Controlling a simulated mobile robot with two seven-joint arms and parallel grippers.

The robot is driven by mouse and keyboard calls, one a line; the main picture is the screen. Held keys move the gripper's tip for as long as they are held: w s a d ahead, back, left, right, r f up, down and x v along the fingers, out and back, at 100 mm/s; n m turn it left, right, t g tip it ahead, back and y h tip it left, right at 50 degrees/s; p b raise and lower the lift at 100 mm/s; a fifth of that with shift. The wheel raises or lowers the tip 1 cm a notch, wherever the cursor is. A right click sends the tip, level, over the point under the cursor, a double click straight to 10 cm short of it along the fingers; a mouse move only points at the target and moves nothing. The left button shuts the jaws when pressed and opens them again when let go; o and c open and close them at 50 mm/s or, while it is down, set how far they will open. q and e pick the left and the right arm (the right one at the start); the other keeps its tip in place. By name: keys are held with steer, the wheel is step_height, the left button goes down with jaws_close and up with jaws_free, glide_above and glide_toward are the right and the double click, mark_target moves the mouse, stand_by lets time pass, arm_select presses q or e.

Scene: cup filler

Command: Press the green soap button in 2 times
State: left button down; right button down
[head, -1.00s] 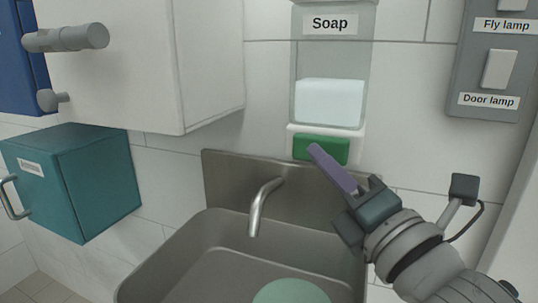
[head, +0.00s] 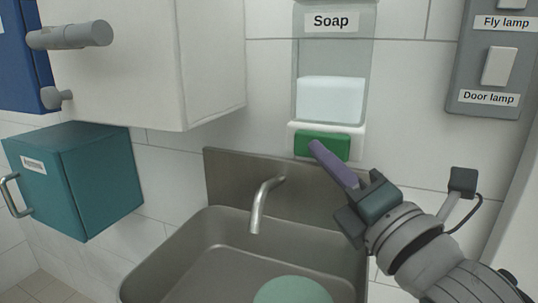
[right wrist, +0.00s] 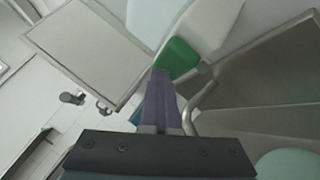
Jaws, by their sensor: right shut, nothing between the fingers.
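The green soap button (head: 321,144) is on the lower front of the soap dispenser (head: 331,95), which is fixed to the tiled wall above the sink. My right gripper (head: 314,146) is shut and empty, its purple fingers pointing up and left. In the head view its fingertips overlap the lower part of the button. In the right wrist view the green button (right wrist: 177,56) lies just beyond the fingertips (right wrist: 159,76). I cannot tell whether they touch it. My left gripper is not in view.
A metal sink (head: 190,255) with a curved tap (head: 262,205) lies below, holding a round green thing (head: 292,291). A white cabinet (head: 150,65) and a teal box (head: 80,180) are at left. A grey switch panel (head: 468,97) is at right.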

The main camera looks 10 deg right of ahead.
steer(key=shift+s+r+p, duration=0.2)
steer(key=shift+r+p, duration=0.05)
steer(key=shift+p, duration=0.05)
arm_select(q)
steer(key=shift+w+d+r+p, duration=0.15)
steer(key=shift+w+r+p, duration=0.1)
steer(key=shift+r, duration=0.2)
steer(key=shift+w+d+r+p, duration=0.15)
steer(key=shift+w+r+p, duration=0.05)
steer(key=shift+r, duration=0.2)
arm_select(e)
steer(key=shift+s+a, duration=0.6)
steer(key=shift+s, duration=0.35)
steer(key=shift+s+a, duration=0.6)
steer(key=shift+s, duration=0.35)
